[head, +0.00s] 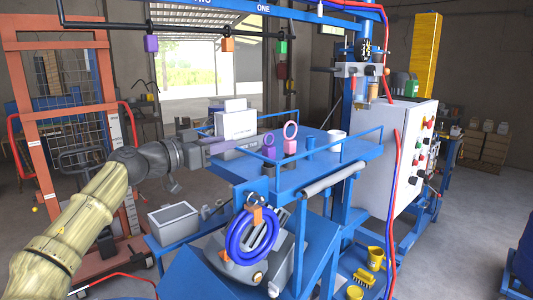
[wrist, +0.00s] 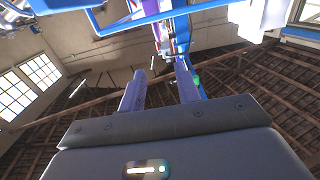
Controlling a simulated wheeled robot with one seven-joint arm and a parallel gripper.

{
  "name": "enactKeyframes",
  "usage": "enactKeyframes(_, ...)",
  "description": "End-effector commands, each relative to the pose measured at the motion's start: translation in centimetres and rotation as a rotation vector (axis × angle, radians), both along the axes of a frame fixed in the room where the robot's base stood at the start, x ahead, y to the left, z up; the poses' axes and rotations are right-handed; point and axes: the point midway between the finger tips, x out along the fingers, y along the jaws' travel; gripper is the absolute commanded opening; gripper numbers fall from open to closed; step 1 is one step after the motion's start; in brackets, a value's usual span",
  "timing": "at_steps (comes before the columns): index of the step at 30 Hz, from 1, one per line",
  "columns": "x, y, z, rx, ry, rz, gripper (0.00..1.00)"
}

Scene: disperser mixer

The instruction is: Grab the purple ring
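The purple ring (head: 269,139) stands upright on a small purple block on the blue machine table (head: 315,177). My gripper (head: 258,143) reaches in from the left, its fingers level and their tips close to the left side of the ring. I cannot tell from the head view whether they touch it. In the wrist view my gripper (wrist: 159,72) has its two purple-grey fingers spread apart, with a gap between them. I cannot make out the purple ring in the wrist view.
A pink ring (head: 291,130) on a block stands just right of the purple ring. A white box (head: 235,125) stands behind my gripper. Blue rails edge the table.

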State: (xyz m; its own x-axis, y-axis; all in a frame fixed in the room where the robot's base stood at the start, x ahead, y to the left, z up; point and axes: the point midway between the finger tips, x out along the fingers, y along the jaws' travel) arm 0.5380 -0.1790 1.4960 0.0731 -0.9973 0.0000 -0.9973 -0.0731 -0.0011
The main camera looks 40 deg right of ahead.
Motion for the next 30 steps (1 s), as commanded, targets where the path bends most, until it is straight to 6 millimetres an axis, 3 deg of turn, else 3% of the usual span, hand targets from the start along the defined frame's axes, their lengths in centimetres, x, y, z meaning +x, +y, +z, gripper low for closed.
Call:
enactKeyframes(7,0.1,-1.1,0.2,0.001,0.001,-0.002,0.33)
enactKeyframes(24,0.9,-10.4,0.3,0.001,0.001,0.005,0.33)
enactKeyframes(30,1.0,-12.0,0.0,0.000,0.000,0.004,0.33)
